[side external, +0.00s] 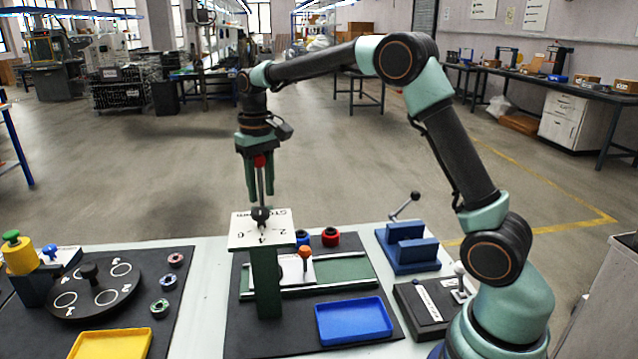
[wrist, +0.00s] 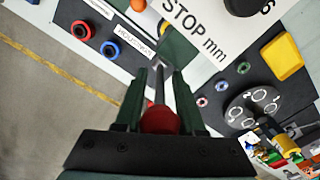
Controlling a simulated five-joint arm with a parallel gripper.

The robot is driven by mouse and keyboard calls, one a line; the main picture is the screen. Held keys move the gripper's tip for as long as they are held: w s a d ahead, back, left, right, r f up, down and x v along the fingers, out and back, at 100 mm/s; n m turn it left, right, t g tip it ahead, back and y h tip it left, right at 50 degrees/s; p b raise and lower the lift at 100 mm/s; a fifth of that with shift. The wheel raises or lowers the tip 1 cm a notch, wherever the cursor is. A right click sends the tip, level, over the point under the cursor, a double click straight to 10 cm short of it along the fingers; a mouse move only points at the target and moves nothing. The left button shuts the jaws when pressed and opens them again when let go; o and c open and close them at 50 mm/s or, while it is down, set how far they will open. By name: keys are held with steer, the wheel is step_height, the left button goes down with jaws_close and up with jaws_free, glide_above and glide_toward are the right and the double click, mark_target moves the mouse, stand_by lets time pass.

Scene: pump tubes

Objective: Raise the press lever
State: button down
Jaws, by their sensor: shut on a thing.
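A lever with a red knob (side external: 259,161) and a thin grey rod stands nearly upright above the press stand. In the side view the rod lines up with a black round part (side external: 261,214) on the white plate marked STOP mm (side external: 243,236), which sits on a green post (side external: 266,285). My gripper (side external: 260,192) points down and is shut around the red knob and upper rod. The wrist view shows the red knob (wrist: 160,120) between the jaws, with the rod running out ahead. Whether the rod joins the black part is hard to tell.
A blue tray (side external: 353,321) lies in front of the post. A blue block fixture (side external: 408,248) with a black-balled lever (side external: 404,206) stands right. A black turntable (side external: 93,290) and yellow tray (side external: 110,345) lie left. Red and blue rings (side external: 330,237) sit behind the post.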

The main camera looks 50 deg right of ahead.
mark_target(262, 155)
steer(key=shift+s+r, duration=0.1)
stand_by(0.3)
steer(key=shift+s+d+t, duration=0.15)
steer(key=shift+t, duration=0.15)
steer(key=c, duration=0.6)
jaws_free()
steer(key=r, duration=1.1)
steer(key=shift+s+r, duration=0.2)
steer(key=shift+s, duration=0.1)
steer(key=shift+r, duration=0.25)
